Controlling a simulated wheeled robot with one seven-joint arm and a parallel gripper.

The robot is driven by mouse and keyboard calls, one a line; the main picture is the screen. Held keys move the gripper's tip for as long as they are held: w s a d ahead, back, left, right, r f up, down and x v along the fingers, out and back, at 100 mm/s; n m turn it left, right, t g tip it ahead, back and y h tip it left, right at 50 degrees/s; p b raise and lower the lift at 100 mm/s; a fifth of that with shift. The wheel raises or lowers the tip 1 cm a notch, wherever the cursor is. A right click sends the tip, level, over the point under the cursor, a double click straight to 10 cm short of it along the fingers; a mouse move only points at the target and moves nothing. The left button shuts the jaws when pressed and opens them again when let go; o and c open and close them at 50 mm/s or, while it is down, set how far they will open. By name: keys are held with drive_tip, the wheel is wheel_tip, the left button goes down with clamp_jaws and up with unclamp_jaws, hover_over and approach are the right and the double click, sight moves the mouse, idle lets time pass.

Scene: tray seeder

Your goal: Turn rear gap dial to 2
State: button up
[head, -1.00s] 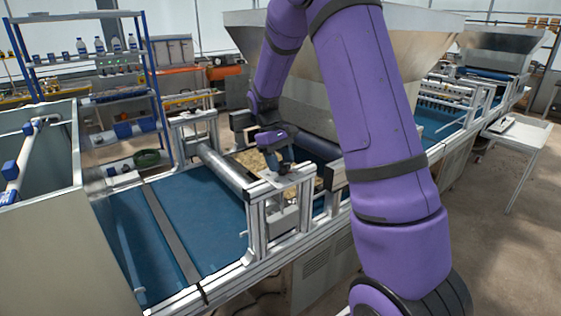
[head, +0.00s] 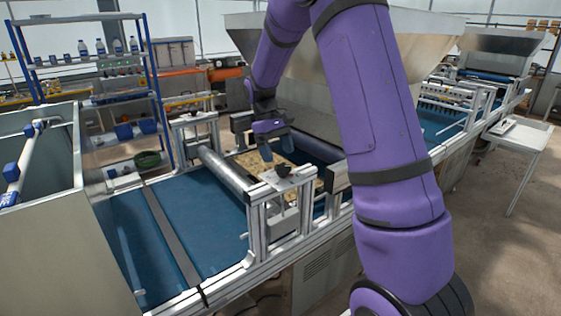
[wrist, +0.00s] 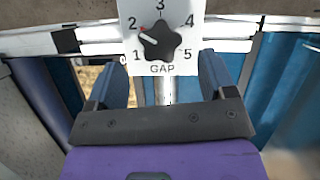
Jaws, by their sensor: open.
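The gap dial is a black star-shaped knob (wrist: 162,43) on a white plate (wrist: 192,63) marked 1 to 5 and "GAP". A pale line on the knob points left, close to the 2. A small red mark sits beside the 2. In the head view the knob (head: 283,170) is on top of the metal frame at the near side of the conveyor. My gripper (wrist: 162,75) is open and empty, with a finger either side below the plate in the wrist view. In the head view my gripper (head: 274,150) is above and behind the knob, apart from it.
A metal roller (head: 225,168) spans the blue belt (head: 200,220) left of the frame. A large metal hopper (head: 335,75) stands behind my arm. A blue shelf rack (head: 155,85) is at the back left. A white side table (head: 518,135) is at right.

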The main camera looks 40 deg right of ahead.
drive_tip(key=v, duration=0.7)
idle(0.4)
drive_tip(key=s+a+r+m+t, duration=0.1)
drive_tip(key=s+a+r+t, duration=0.1)
drive_tip(key=s+a+r, duration=0.4)
drive_tip(key=s+a+r+t, duration=0.1)
drive_tip(key=s+r+t, duration=0.25)
drive_tip(key=s, duration=0.55)
drive_tip(key=s+a+m+t, duration=0.1)
drive_tip(key=s+a+t, duration=0.3)
drive_tip(key=s, duration=1.2)
drive_tip(key=shift+s+a+y, duration=0.15)
drive_tip(key=shift+a+y, duration=0.25)
drive_tip(key=shift+a, duration=0.3)
drive_tip(key=shift+f, duration=0.1)
